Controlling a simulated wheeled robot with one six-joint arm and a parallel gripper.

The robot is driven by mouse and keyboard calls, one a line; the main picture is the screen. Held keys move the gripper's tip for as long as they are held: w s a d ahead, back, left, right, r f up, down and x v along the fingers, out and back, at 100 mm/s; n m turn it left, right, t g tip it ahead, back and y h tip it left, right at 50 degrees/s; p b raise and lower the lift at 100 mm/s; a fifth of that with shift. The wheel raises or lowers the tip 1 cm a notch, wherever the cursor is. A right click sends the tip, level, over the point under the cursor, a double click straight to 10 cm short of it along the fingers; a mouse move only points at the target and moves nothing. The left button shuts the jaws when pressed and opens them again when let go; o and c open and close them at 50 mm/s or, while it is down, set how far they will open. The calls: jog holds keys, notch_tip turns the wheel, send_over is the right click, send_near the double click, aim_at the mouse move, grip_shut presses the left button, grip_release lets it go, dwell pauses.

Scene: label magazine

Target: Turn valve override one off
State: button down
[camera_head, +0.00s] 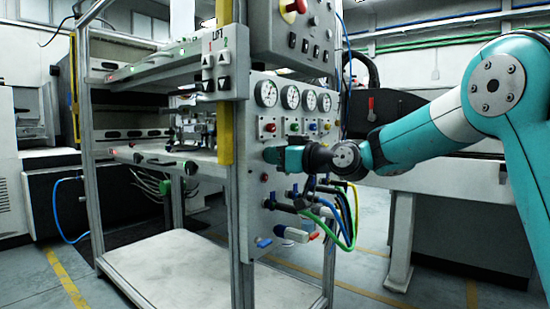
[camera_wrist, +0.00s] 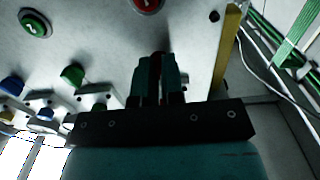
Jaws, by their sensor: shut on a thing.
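My gripper (camera_head: 268,155) is at the left side of the white valve panel (camera_head: 250,195), just below the red button (camera_head: 268,127). In the wrist view the gripper's fingers (camera_wrist: 158,78) are close together against the panel, under the red button marked 1 (camera_wrist: 148,3). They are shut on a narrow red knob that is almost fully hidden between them. I cannot tell which way that knob is turned. Beside it in the wrist view are a green knob (camera_wrist: 72,74) and a blue knob (camera_wrist: 12,84), with a green button (camera_wrist: 36,24) above.
Pressure gauges (camera_head: 266,93) sit above the buttons. Hoses (camera_head: 345,225) hang from the panel's lower right, below my arm. A yellow post (camera_head: 225,110) stands left of my gripper. A control box with a red stop button (camera_head: 293,6) overhangs the panel.

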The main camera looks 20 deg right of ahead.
jog(key=c, duration=1.2)
grip_release()
jog(key=shift+c, duration=0.2)
jog(key=p+v, duration=0.1)
jog(key=v, duration=1.6)
jog(key=shift+s+p, duration=0.15)
jog(key=shift+p, duration=0.15)
jog(key=shift+d, duration=0.1)
jog(key=s+a+f+n+g+p, duration=0.1)
jog(key=s+a+f+g, duration=0.15)
jog(key=a, duration=0.25)
jog(key=s+a+f+g+p, duration=0.1)
jog(key=s+a+g, duration=0.15)
jog(key=a, duration=0.25)
jog(key=s+a+f+g+h+p, duration=0.1)
jog(key=s+a+f+g+h, duration=0.15)
jog(key=s, duration=0.35)
jog(key=s+a+f+m+g+h+p, duration=0.1)
jog(key=s+f+g+h+p, duration=0.2)
jog(key=s, duration=0.4)
jog(key=s+a+f+g+h, duration=0.1)
jog(key=s+a+f+g, duration=0.1)
jog(key=s+g, duration=0.3)
notch_tip(320, 180, up, 37)
jog(key=s+p, duration=0.2)
jog(key=p, duration=3.6)
jog(key=shift+d+r+t, duration=0.25)
jog(key=shift+d+t, duration=0.05)
jog(key=shift+t, duration=0.15)
